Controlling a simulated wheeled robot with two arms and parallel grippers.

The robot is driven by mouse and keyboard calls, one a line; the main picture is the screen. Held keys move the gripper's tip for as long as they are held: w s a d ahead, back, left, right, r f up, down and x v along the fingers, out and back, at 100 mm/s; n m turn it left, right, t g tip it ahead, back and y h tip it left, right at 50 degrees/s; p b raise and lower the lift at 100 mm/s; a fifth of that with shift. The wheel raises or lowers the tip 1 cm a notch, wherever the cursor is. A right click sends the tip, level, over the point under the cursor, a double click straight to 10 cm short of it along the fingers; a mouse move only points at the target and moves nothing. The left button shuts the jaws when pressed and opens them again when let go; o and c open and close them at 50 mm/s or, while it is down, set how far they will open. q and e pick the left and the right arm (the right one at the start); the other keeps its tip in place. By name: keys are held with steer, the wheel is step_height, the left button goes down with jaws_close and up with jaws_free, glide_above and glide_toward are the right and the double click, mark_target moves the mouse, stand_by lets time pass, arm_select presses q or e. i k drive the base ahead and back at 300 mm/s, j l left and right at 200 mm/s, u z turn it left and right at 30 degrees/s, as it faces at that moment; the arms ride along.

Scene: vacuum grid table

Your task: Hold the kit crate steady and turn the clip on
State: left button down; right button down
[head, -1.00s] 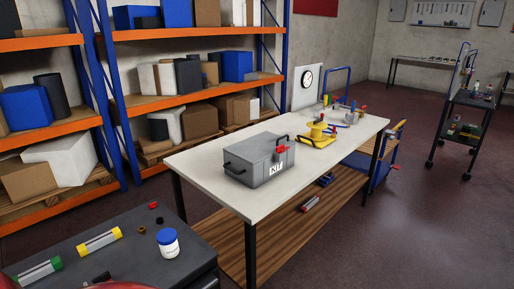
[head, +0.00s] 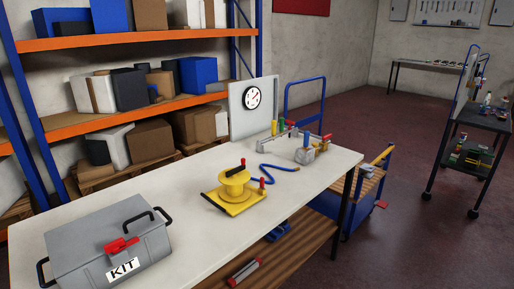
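The kit crate (head: 95,245) is a grey lidded box with black handles and a white KIT label. It sits at the near left end of the white table (head: 190,185). The clip (head: 121,245) is a red piece on the crate's front upper edge, above the label. I cannot tell from here which way the clip is turned. Neither of my grippers shows in the head view, and nothing touches the crate.
A yellow reel on a yellow base (head: 234,189) stands mid-table, with a blue hose (head: 272,171) behind it. A gauge panel (head: 253,107) stands at the far end. A blue cart (head: 350,194) is right of the table. Open floor (head: 400,250) lies at right.

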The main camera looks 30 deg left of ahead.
mark_target(119, 245)
steer(key=i+u, duration=0.15)
steer(key=u, duration=0.35)
steer(key=i+u, duration=0.2)
steer(key=u, duration=0.3)
steer(key=i+l+u, duration=0.15)
steer(key=u, duration=0.35)
steer(key=i+l+u, duration=0.1)
steer(key=u, duration=0.4)
steer(key=l, duration=0.1)
